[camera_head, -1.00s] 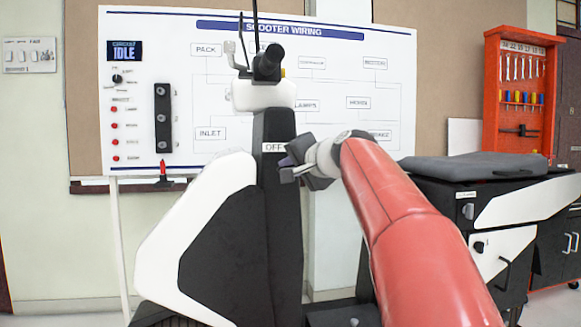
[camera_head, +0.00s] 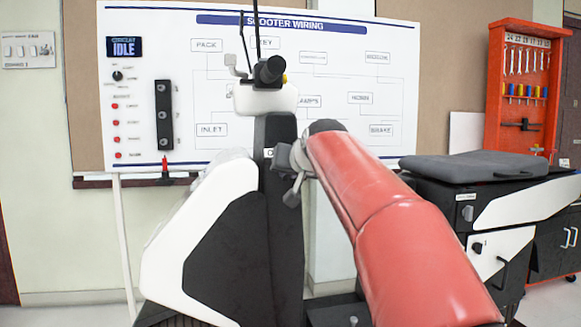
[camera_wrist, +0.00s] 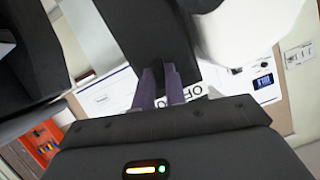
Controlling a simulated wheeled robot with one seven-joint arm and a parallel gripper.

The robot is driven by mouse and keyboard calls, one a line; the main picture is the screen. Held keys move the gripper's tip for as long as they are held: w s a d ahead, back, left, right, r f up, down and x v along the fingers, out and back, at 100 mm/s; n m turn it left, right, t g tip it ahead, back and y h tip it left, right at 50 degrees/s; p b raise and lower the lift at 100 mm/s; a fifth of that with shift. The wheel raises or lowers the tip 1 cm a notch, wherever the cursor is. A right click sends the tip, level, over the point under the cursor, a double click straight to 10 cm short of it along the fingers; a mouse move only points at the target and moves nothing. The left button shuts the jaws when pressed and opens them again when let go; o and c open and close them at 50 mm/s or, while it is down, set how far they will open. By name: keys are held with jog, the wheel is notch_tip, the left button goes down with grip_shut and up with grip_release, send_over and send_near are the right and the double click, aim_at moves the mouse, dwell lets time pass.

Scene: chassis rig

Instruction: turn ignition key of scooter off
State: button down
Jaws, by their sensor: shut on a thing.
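The scooter (camera_head: 275,205) stands upright with its black steering column, white panels and handlebar facing me. My gripper (camera_head: 284,158) is at the upper part of the column, seen side-on and rolled. In the wrist view, its two purple-grey fingers (camera_wrist: 159,82) are close together against the dark column. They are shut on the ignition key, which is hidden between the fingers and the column. A white OFF label (camera_wrist: 194,94) shows right beside the fingers in the wrist view. In the head view the gripper covers most of that label. The key's angle cannot be seen.
A scooter wiring board (camera_head: 340,60) with an IDLE display (camera_head: 123,47) stands behind the scooter. The dark seat (camera_head: 475,166) is at the right, and an orange tool rack (camera_head: 525,85) hangs farther back. Floor at the lower left is clear.

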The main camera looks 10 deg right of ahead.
jog(key=shift+a+n+h, duration=0.1)
jog(key=shift+n+h, duration=0.5)
jog(key=shift+n, duration=0.2)
jog(key=c, duration=1.4)
grip_release()
jog(key=shift+c, duration=0.2)
jog(key=v, duration=0.7)
jog(key=shift+s+r, duration=0.2)
jog(key=shift+s, duration=0.15)
